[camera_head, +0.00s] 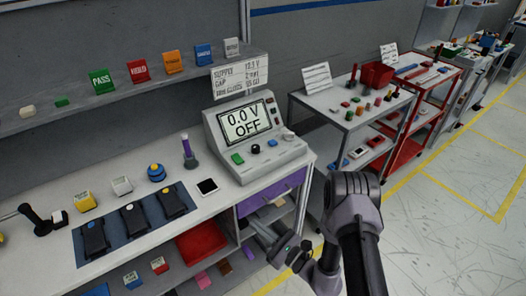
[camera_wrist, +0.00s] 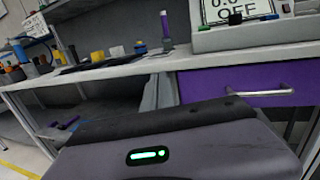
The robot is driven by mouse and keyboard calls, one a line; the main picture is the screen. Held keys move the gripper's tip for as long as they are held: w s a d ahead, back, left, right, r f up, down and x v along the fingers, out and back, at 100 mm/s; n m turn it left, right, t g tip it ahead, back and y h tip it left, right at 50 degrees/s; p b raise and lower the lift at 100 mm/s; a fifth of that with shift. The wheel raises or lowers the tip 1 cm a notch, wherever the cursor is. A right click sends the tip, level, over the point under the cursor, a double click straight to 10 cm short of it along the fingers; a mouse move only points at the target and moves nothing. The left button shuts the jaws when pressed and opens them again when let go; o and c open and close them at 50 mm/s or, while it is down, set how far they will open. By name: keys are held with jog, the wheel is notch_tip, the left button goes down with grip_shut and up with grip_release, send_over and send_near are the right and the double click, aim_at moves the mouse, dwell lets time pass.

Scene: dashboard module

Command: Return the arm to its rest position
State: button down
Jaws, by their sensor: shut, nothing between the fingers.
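My arm (camera_head: 350,215) rises at the lower right of the head view and bends down and left in front of the bench. My gripper (camera_head: 262,231) is beside the bench front, below the bench top and near the purple drawer (camera_head: 272,193). It is shut and holds nothing. In the wrist view the gripper's grey body with a green light fills the lower part, and the purple drawer (camera_wrist: 225,84) with its metal handle (camera_wrist: 262,93) is just beyond. The drawer looks shut.
Below are open shelves with a red tray (camera_head: 203,243). A grey cart (camera_head: 340,110) stands right; floor at lower right is clear.

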jog(key=s+a+r+n+g+y, duration=0.25)
jog(key=r+n+g, duration=0.25)
jog(key=r, duration=0.3)
jog(key=s+a+r+n+g+y, duration=0.25)
jog(key=a+r+n+g, duration=0.2)
jog(key=r, duration=0.35)
jog(key=s+d+r+n+g+h+b, duration=0.1)
jog(key=s+r+n+g+h, duration=0.25)
jog(key=s, duration=0.25)
jog(key=s+d+r+n+g+h, duration=0.1)
jog(key=s+r+n+g+h, duration=0.15)
jog(key=s+n, duration=0.2)
jog(key=s+d+r+n+t+h, duration=0.1)
jog(key=s+d+r+t+h, duration=0.1)
jog(key=d, duration=0.3)
jog(key=s+d+r+n+t+h, duration=0.1)
jog(key=s+d+r+t+h, duration=0.1)
jog(key=d+h, duration=0.3)
jog(key=s+d+r+n+t+h+b, duration=0.1)
jog(key=s+d+n+t+h, duration=0.1)
jog(key=s+d+t+h, duration=0.1)
jog(key=d+t+h, duration=0.1)
jog(key=d, duration=0.1)
jog(key=shift+s+d+r, duration=0.25)
jog(key=shift+d+r, duration=0.15)
jog(key=shift+t, duration=0.25)
